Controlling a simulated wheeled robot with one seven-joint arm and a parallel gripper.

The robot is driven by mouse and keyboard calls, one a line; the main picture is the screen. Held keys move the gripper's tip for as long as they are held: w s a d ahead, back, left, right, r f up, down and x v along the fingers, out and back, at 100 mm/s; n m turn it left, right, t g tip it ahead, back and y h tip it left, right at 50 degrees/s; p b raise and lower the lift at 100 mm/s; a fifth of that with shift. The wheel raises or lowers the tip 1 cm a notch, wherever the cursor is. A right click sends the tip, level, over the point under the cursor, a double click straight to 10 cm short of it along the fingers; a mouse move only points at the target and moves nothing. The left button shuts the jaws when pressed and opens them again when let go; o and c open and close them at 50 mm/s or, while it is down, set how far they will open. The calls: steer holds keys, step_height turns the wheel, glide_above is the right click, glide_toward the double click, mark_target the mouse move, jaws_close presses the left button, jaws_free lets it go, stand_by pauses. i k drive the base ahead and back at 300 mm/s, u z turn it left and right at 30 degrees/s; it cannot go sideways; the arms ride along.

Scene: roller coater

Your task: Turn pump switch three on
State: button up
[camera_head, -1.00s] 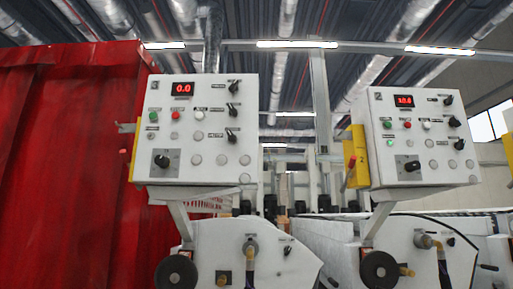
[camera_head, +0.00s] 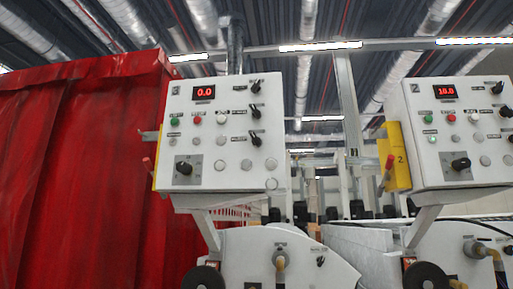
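A white control panel (camera_head: 228,182), whose corner mark looks like a 3, stands left of centre with a red display (camera_head: 204,92) reading 0.0. Three black rotary switches line its right side: top (camera_head: 256,87), middle (camera_head: 255,112) and lower (camera_head: 256,139). Their labels are too small to read, so I cannot tell which is the pump switch. A larger black knob (camera_head: 184,168) sits at the lower left. A green button (camera_head: 174,122), a red button (camera_head: 197,120) and a white button (camera_head: 222,118) sit under the display. My gripper is not in view.
A second similar panel (camera_head: 425,180), marked 2, stands at the right with its display lit. A yellow plate (camera_head: 397,160) and a red-tipped lever (camera_head: 388,165) are at its left side. A red curtain (camera_head: 70,180) fills the left. White machine housings (camera_head: 240,250) are below the panels.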

mark_target(255, 140)
steer(key=u, duration=0.05)
steer(key=k, duration=1.4)
steer(key=u, duration=0.4)
steer(key=i, duration=1.05)
steer(key=z, duration=0.05)
